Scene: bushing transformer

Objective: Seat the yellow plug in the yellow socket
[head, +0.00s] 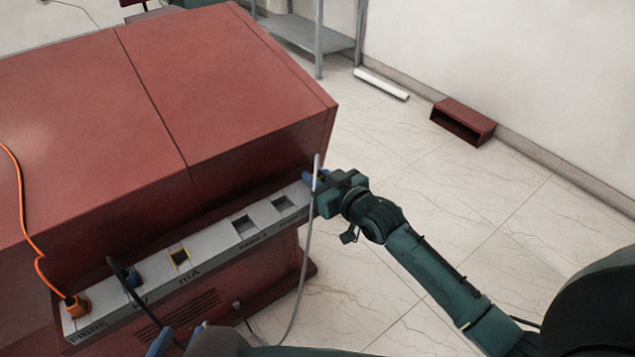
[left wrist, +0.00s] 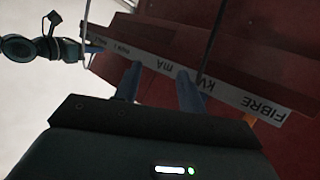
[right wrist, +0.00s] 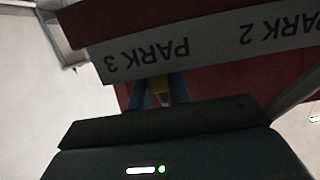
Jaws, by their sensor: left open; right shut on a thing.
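The yellow socket (head: 180,259) is a yellow-framed square opening in the grey panel strip, above the label mA. The yellow plug (right wrist: 163,98) shows as a small yellow patch between my right gripper's blue fingers in the right wrist view. My right gripper (right wrist: 160,92) is shut on it near the label PARK 3; whether the plug touches the panel there is unclear. In the head view, my right gripper (head: 318,181) is at the strip's right end and hides most of the plug. My left gripper (left wrist: 158,82) is open and empty, in front of the strip's lower left part.
An orange plug (head: 77,306) with an orange cable sits at FIBRE. A dark blue plug (head: 133,277) with a black cable sits at KV. Two empty square openings (head: 243,224) lie right of the yellow socket. A grey cable (head: 303,265) hangs in a loop near my right gripper.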

